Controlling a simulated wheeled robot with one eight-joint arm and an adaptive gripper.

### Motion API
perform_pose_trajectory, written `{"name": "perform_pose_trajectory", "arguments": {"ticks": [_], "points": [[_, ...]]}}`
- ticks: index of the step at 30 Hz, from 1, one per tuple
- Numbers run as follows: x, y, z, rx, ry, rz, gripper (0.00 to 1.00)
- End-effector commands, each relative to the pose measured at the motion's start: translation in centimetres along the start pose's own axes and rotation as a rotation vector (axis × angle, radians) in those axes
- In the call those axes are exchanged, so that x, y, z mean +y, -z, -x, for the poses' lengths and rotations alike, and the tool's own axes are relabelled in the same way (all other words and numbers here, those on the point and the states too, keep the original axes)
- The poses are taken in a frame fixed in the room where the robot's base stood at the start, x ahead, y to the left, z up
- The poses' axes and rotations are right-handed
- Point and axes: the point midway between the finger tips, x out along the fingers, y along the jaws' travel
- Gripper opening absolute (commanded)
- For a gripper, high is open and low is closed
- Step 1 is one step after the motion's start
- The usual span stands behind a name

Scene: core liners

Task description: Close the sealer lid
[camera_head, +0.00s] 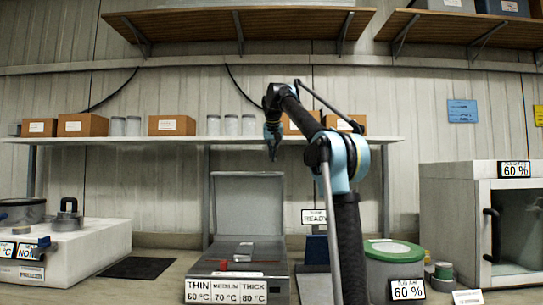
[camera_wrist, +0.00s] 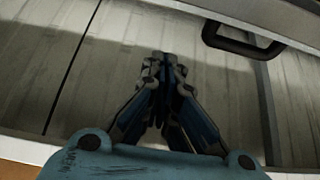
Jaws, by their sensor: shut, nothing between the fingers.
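The sealer (camera_head: 205,262) stands on the bench left of centre, with temperature labels on its front. Its pale grey lid (camera_head: 247,205) is raised upright at the back. A small light and red item lies on the sealer's top. My gripper (camera_head: 272,155) points down, appearing just above the lid's upper right edge in the head view; its depth from the lid is unclear. In the wrist view my gripper (camera_wrist: 160,58) has its fingers together with nothing between them. A black handle (camera_wrist: 243,46) shows ahead and to the right, apart from the fingers; I cannot tell what it belongs to.
A shelf (camera_head: 165,140) with boxes and jars runs behind the lid. A white unit (camera_head: 85,250) stands left, and a green-lidded tub (camera_head: 393,250) and an oven-like cabinet (camera_head: 450,215) stand right. A dark mat (camera_head: 135,267) lies left of the sealer.

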Motion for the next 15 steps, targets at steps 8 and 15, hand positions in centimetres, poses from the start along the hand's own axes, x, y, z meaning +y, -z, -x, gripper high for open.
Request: {"name": "perform_pose_trajectory", "arguments": {"ticks": [8,15], "points": [[0.3,0.0,-5.1,0.0,-0.002,-0.003,0.0],[0.3,-2.1,-4.9,0.0,-0.001,-0.002,0.0]]}}
